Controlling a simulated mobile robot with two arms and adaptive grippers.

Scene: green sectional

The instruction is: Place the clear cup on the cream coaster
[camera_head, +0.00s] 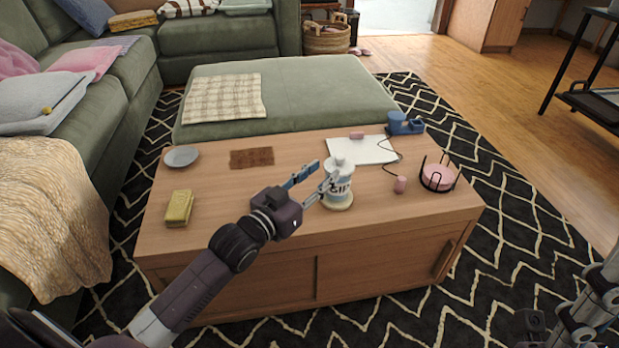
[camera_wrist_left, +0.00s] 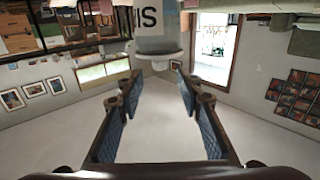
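Pink round coasters (camera_head: 438,177) sit in a black wire holder at the table's right end. My left gripper (camera_head: 324,173) is open beside the upper part of a white lettered bottle (camera_head: 339,188), which stands upright on the wooden table (camera_head: 225,225). In the left wrist view, which is upside down, the bottle (camera_wrist_left: 158,45) shows beyond the spread fingers (camera_wrist_left: 158,82), with nothing clasped between them. Whether a finger touches it I cannot tell.
On the table are a grey dish (camera_head: 182,156), a brown mat (camera_head: 251,157), a yellow block (camera_head: 179,208), a white sheet (camera_head: 361,150), a blue device (camera_head: 405,123) and a small pink object (camera_head: 400,184). A green ottoman (camera_head: 310,95) stands behind. The table's front middle is bare.

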